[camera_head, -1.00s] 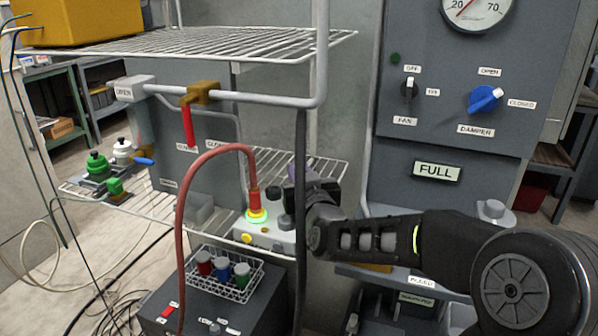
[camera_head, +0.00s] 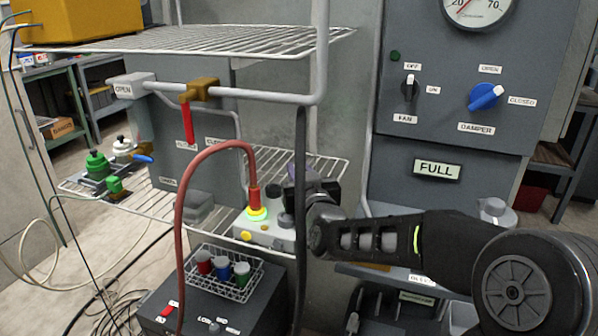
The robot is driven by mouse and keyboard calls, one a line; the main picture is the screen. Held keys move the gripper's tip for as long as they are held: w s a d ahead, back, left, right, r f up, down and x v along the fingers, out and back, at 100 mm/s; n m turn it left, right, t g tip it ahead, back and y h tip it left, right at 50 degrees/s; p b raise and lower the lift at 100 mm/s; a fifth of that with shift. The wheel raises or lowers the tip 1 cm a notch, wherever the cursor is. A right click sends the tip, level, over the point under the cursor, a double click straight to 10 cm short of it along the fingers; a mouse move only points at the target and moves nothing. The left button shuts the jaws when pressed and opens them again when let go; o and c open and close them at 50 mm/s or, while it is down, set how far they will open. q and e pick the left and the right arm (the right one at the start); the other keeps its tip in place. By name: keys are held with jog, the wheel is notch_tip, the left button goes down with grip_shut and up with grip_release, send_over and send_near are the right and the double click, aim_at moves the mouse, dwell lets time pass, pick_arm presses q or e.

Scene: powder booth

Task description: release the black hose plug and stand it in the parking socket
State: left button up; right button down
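A dark hose (camera_head: 300,150) runs down past the grey manifold block (camera_head: 268,233) and in front of my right gripper. A black plug end is not clearly visible; it may be among the dark parts around the gripper. A red hose with a red plug (camera_head: 253,199) stands upright in a socket with a glowing yellow-green ring (camera_head: 257,214) on the block. My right gripper (camera_head: 298,196) comes in from the right and is at the block's right end, just behind the dark hose. Its fingertips are hidden, so its grip is unclear. I cannot make out which socket is the parking socket. My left gripper is out of view.
A wire basket (camera_head: 224,270) with red, blue and green capped jars sits on a dark cabinet in front. Wire shelves (camera_head: 200,40) and a grey pipe (camera_head: 250,97) are above and behind. A control panel (camera_head: 448,90) stands at the right, behind my arm.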

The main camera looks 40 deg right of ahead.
jog(key=shift+f, duration=0.15)
dwell(0.3)
jog(key=c, duration=1.2)
grip_release()
jog(key=b+v, duration=0.1)
jog(key=v, duration=0.7)
jog(key=shift+f, duration=0.1)
